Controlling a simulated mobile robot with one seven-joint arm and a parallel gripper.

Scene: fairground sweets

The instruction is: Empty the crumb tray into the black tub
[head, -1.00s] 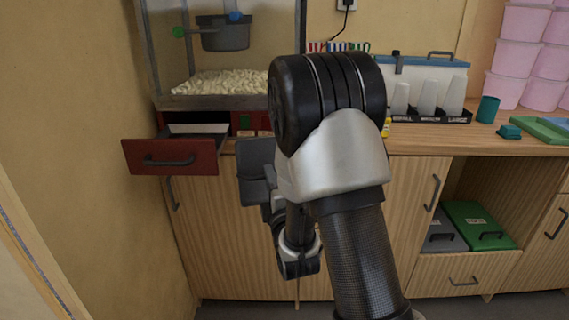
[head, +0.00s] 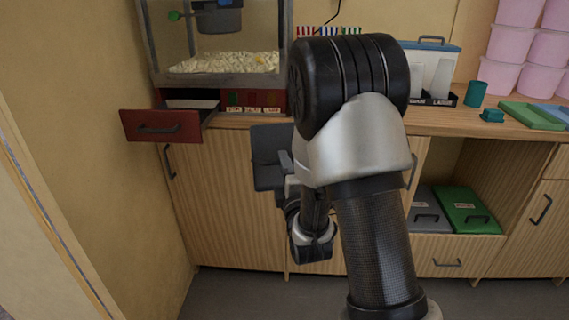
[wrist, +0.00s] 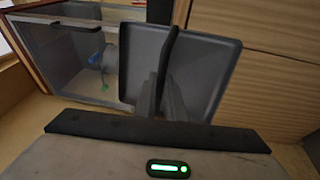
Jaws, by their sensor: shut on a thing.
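My gripper (wrist: 170,100) is shut on a dark grey, shallow, square tray (wrist: 205,70), which I take to be the crumb tray. In the wrist view the tray fills the middle, and the face I see looks bare. In the head view the tray (head: 268,150) hangs steeply tilted in front of the counter's edge, left of my arm. My arm hides part of it, and I cannot tell whether crumbs are in it. I cannot make out a black tub in either view.
A red drawer (head: 160,126) stands open under the popcorn cabinet (head: 215,78), left of the tray. A cup rack (head: 440,98) and teal cup (head: 475,94) stand on the counter. Grey (head: 426,210) and green (head: 466,210) lidded bins sit in the lower cubby. Floor is clear.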

